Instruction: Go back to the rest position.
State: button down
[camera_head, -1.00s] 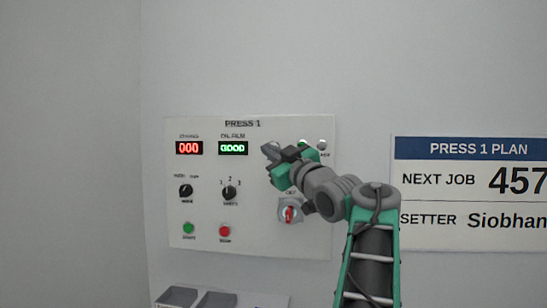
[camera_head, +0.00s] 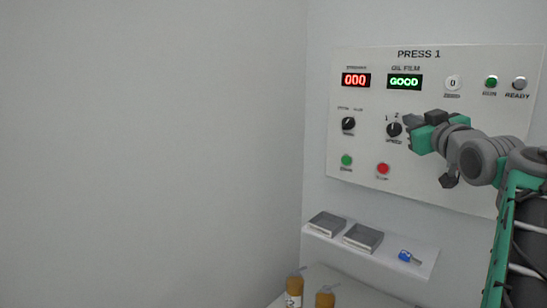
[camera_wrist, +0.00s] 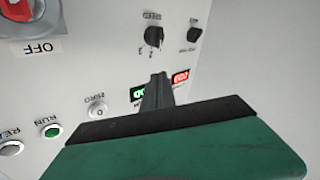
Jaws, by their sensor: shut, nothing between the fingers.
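My gripper (camera_head: 408,122) is in front of the PRESS 1 panel (camera_head: 345,190), just right of the speed knob (camera_head: 394,130) in the head view. Its fingers are together and empty. In the wrist view the closed fingers (camera_wrist: 156,92) overlap the panel near the green and red displays, apparently apart from it. My arm comes in from the right edge and hides part of the panel's lower right. The red OFF switch (camera_wrist: 22,8) shows at the top left of the wrist view.
The red display (camera_head: 356,80) reads 000 and the green one (camera_head: 405,82) reads GOOD. Below is a shelf (camera_head: 400,271) with two grey trays (camera_head: 326,224) (camera_head: 362,238) and a blue key (camera_head: 408,256). Two brown-capped containers (camera_head: 294,286) (camera_head: 325,298) stand lower. The left is bare wall.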

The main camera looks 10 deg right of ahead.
jog(key=a+f+m+g+y, duration=0.1)
jog(key=a+f+g, duration=0.3)
jog(key=a+f, duration=0.65)
jog(key=a+f+g+y, duration=0.25)
jog(key=a+f, duration=0.55)
jog(key=f, duration=0.6)
jog(key=s+a+f+g, duration=0.4)
jog(key=s+a+f, duration=0.1)
jog(key=s+f, duration=0.5)
jog(key=s+a+f+g, duration=0.5)
jog(key=s+a+f, duration=0.1)
jog(key=s+f, duration=0.5)
jog(key=shift+a+f, duration=0.3)
jog(key=shift+f, duration=0.5)
jog(key=c, duration=2.2)
grip_release()
